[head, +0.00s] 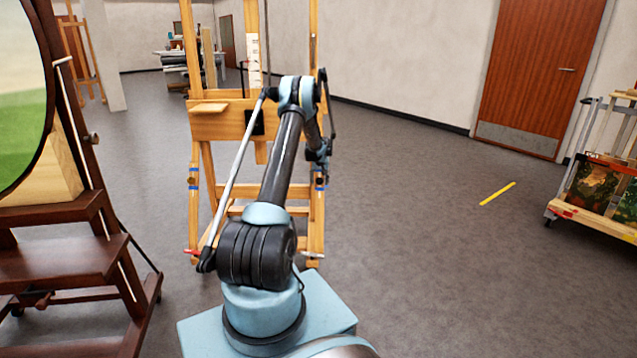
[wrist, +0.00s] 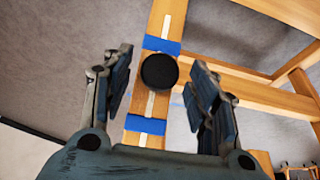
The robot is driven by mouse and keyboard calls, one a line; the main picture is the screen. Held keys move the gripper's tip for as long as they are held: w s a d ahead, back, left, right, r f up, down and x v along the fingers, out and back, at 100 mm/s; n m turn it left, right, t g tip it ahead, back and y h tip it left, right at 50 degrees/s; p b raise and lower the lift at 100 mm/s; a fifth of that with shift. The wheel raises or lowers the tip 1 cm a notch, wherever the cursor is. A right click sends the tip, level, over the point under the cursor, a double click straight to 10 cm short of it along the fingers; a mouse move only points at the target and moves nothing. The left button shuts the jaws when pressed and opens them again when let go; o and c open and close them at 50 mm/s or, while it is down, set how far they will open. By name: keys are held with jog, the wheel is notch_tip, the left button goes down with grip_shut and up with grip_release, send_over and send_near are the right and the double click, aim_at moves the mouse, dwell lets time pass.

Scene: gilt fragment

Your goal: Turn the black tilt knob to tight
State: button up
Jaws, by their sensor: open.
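The black tilt knob (wrist: 160,71) is a round disc on a wooden leg of the easel, between two bands of blue tape. The light wooden easel (head: 222,124) stands ahead in the head view. My gripper (wrist: 160,60) is open, with one finger on each side of the knob in the wrist view. Gaps show between the knob and both fingers, and nothing is held. In the head view my gripper (head: 318,155) is in front of the easel's right leg and I cannot make out the knob there. No tight marking is readable.
A dark wooden easel (head: 60,262) with a round painting (head: 22,115) stands close on the left. A cart with pictures (head: 597,192) is at the far right. The grey floor (head: 420,230) is open to the right of the light easel.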

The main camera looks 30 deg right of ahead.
jog(key=shift+f, duration=0.2)
jog(key=c, duration=1.1)
jog(key=shift+w+a, duration=0.1)
jog(key=shift+a, duration=0.05)
jog(key=shift+d, duration=0.2)
